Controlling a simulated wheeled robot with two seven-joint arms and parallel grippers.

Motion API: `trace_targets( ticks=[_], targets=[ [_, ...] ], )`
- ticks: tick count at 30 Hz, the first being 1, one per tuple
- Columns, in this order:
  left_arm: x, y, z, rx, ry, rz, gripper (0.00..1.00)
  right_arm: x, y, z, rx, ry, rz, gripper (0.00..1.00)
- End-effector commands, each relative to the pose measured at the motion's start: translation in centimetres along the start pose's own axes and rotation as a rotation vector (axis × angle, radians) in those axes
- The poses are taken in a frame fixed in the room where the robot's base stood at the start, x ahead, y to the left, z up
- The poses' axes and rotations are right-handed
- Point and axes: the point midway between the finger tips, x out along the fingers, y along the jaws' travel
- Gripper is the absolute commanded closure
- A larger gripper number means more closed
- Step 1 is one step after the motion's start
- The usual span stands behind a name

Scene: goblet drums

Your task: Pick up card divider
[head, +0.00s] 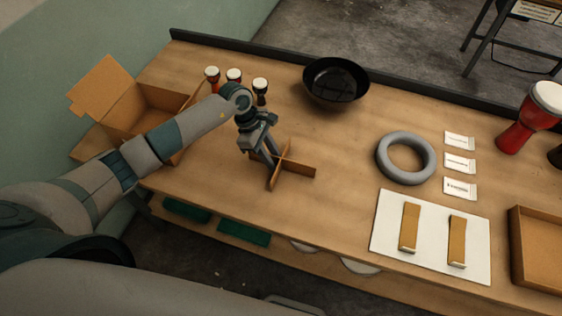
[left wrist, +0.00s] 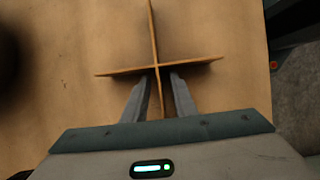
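The card divider (head: 295,168) is a brown cardboard cross of two interlocked panels, standing on the wooden table. It also shows in the left wrist view (left wrist: 190,66), seen from above. My left gripper (head: 268,156) is lowered over the divider's near-left side. In the left wrist view, its two fingers (left wrist: 158,84) are open on either side of one panel, with a gap to the panel on both sides. The fingertips are close to the crossing panel; whether they touch it I cannot tell. My right gripper is not in view.
An open cardboard box (head: 150,110) stands at left. Small drums (head: 233,77) and a black bowl (head: 335,82) are behind. A grey ring (head: 406,158), white packets (head: 459,163), a white board (head: 383,235) with two strips, a red drum (head: 525,120) and a tray (head: 535,250) are at right.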

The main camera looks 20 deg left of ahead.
Motion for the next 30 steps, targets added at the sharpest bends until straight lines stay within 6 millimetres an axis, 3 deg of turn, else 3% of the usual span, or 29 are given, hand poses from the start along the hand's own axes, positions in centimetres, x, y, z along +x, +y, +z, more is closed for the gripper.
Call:
trace_targets(
  ticks=[5, 9, 23, 30],
  targets=[
    [0.0, 0.0, 0.0, 0.000, 0.000, 0.000, 0.75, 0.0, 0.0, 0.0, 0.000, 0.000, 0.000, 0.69],
    [0.0, 0.0, 0.0, 0.000, 0.000, 0.000, 1.00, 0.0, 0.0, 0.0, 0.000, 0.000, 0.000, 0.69],
    [-0.3, 0.1, 0.1, 0.001, 0.000, 0.001, 1.00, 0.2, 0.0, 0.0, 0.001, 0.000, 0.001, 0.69],
    [-2.2, 0.1, 0.8, 0.003, 0.001, 0.004, 1.00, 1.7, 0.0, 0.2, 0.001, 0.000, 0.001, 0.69]
  ],
)
